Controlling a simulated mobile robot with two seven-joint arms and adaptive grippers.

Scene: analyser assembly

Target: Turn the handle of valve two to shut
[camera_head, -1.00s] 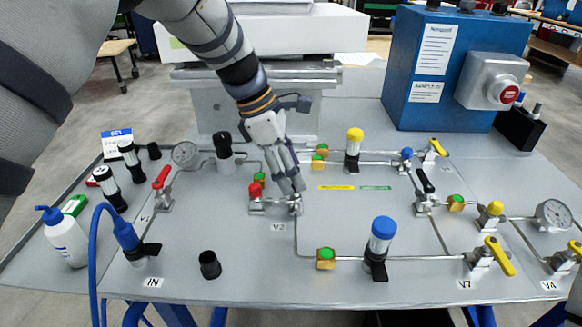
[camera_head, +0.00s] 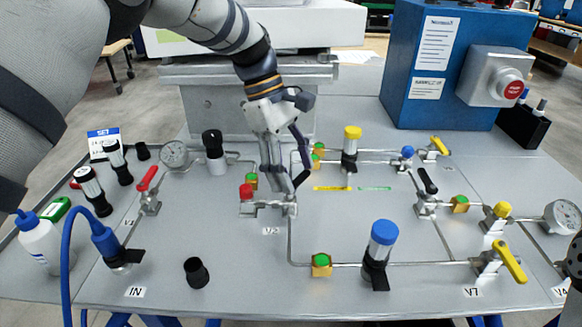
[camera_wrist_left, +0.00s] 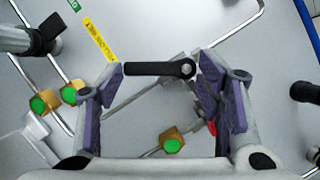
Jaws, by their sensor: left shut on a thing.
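Valve two (camera_head: 291,207) sits mid-panel above its V2 label (camera_head: 271,231). In the left wrist view its black lever handle (camera_wrist_left: 150,69) lies level across the picture, with its pivot at the right end. The handle is at a slant to the pipe below it, neither in line nor square. In the head view the fingers hide most of the handle.
A green-topped brass block (camera_head: 321,263) and a blue-capped cylinder (camera_head: 381,250) stand nearer the front. A black-handled valve (camera_head: 427,187) is to the right. A black cup (camera_head: 196,272) stands front left.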

